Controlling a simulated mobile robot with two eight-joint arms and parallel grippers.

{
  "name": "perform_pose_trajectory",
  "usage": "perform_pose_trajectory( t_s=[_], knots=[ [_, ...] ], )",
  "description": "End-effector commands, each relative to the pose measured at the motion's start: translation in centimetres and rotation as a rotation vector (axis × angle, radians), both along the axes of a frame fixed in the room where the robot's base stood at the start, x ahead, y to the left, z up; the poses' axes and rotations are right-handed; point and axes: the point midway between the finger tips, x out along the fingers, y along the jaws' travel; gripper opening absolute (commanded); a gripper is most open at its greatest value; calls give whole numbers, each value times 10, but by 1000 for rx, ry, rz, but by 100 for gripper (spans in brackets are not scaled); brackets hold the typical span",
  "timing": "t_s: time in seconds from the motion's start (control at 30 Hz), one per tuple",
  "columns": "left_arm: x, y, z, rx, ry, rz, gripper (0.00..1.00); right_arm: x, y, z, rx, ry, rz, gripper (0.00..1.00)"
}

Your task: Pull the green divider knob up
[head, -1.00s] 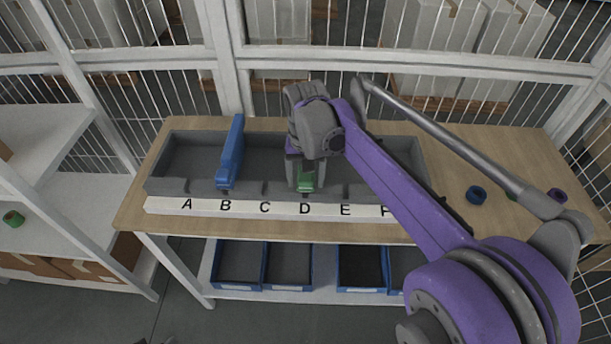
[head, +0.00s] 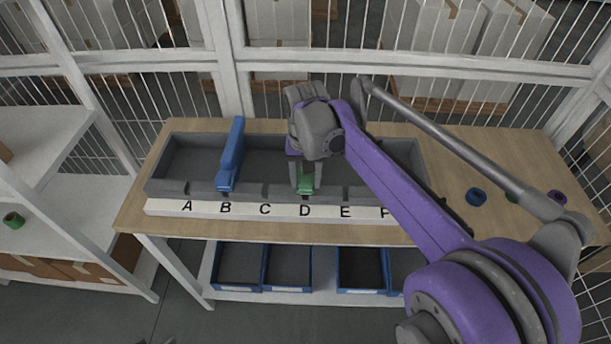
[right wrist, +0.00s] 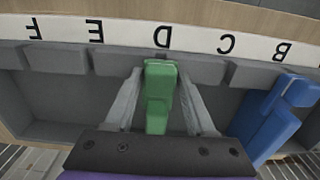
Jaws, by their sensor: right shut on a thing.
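The green divider (head: 306,183) stands at slot D of the grey tray (head: 381,192), its knob at the front. It also shows in the right wrist view (right wrist: 158,95). My right gripper (head: 304,180) reaches down from above and is shut on the green divider's knob, one finger on each side. The divider's lower part is hidden in the tray and behind the fingers. My left gripper does not show.
A blue divider (head: 230,157) stands at slot B, to the left. The white strip (head: 265,208) along the tray's front carries letters. A blue ring (head: 476,196) lies on the wooden table (head: 463,236) at the right. Blue bins (head: 240,266) sit on the shelf below.

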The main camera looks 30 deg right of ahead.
Motion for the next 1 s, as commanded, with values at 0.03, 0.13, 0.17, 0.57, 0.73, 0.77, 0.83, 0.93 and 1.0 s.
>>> perform_pose_trajectory(
  t_s=[0.03,0.13,0.17,0.57,0.73,0.77,0.83,0.93,1.0],
  knots=[
    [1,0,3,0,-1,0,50,0,0,4,-1,-1,0,19],
    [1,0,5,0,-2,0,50,0,0,8,-1,-1,0,19],
    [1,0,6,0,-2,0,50,0,0,8,-1,-1,0,19],
    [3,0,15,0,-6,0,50,0,0,20,0,0,0,9],
    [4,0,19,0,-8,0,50,0,0,25,1,1,0,9],
    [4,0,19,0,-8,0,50,0,0,25,1,1,0,9],
    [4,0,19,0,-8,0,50,0,0,25,1,1,0,9],
    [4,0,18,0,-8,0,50,0,0,24,1,1,0,9],
    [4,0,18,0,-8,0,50,0,0,24,1,2,0,9]
  ],
)
